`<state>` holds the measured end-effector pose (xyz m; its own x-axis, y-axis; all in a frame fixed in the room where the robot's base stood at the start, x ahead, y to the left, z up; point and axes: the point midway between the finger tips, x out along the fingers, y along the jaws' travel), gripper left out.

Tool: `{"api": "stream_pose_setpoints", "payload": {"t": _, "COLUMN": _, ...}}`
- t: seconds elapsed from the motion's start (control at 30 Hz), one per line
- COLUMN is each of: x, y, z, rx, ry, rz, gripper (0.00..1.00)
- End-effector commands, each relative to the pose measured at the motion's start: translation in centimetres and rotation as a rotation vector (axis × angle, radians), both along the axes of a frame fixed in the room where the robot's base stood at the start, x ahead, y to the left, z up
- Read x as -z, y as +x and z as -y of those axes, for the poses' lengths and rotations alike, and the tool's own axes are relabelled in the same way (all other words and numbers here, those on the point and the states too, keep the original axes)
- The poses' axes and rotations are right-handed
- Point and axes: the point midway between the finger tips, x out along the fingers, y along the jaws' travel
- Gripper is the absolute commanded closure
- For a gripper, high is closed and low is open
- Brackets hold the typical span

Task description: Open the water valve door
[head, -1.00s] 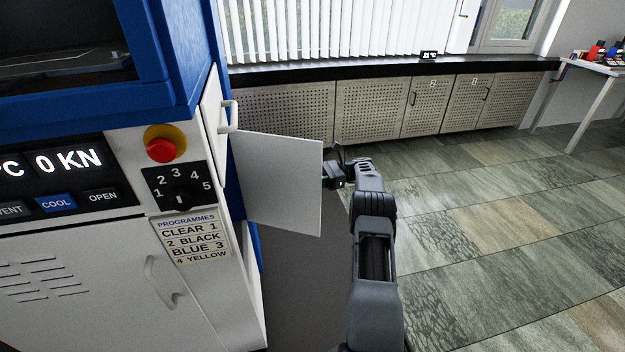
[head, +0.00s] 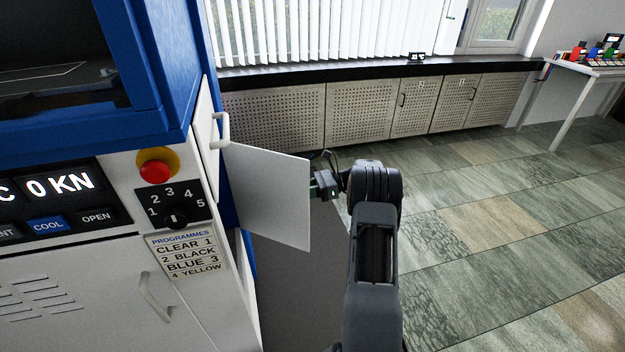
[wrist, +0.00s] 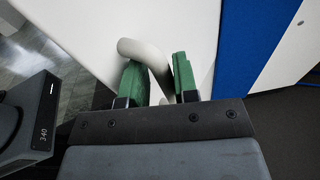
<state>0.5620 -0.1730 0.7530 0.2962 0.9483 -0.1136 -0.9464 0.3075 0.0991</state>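The water valve door is most likely the white panel (head: 265,195) that stands swung out from the right side of the press in the head view. Its white face also fills the top of the wrist view (wrist: 190,25). My gripper (head: 316,187) is at the door's free edge, partly hidden behind it in the head view. In the wrist view, the green fingers of my gripper (wrist: 161,83) lie on both sides of a white curved handle (wrist: 140,50), which fills the gap between them. The opening behind the door is mostly hidden.
The press has a red stop button (head: 155,168), a programme dial (head: 174,217) and another white handle (head: 221,130) above the door. Perforated cabinets (head: 372,112) line the back wall. A white table (head: 575,75) stands far right. The tiled floor (head: 480,230) on the right is clear.

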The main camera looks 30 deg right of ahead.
Motion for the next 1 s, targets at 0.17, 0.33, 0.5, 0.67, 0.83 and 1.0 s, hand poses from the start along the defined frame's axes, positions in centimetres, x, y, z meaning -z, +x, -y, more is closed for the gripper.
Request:
{"api": "stream_pose_setpoints", "payload": {"t": 0.17, "x": -9.5, "y": -4.9, "z": -0.4, "rx": -0.118, "ry": 0.086, "rz": 0.120, "gripper": 0.59}}
{"api": "stream_pose_setpoints", "payload": {"t": 0.33, "x": -10.1, "y": -6.7, "z": -1.5, "rx": -0.124, "ry": 0.087, "rz": 0.119, "gripper": 0.59}}
{"api": "stream_pose_setpoints", "payload": {"t": 0.5, "x": -10.1, "y": -7.8, "z": -2.3, "rx": -0.133, "ry": 0.088, "rz": 0.114, "gripper": 0.59}}
{"api": "stream_pose_setpoints", "payload": {"t": 0.67, "x": -10.1, "y": -8.2, "z": -2.5, "rx": -0.135, "ry": 0.088, "rz": 0.114, "gripper": 0.59}}
{"api": "stream_pose_setpoints", "payload": {"t": 0.83, "x": -10.0, "y": -8.3, "z": -2.4, "rx": -0.133, "ry": 0.088, "rz": 0.113, "gripper": 0.59}}
{"api": "stream_pose_setpoints", "payload": {"t": 1.0, "x": -9.8, "y": -8.3, "z": -2.4, "rx": -0.131, "ry": 0.081, "rz": 0.115, "gripper": 0.67}}
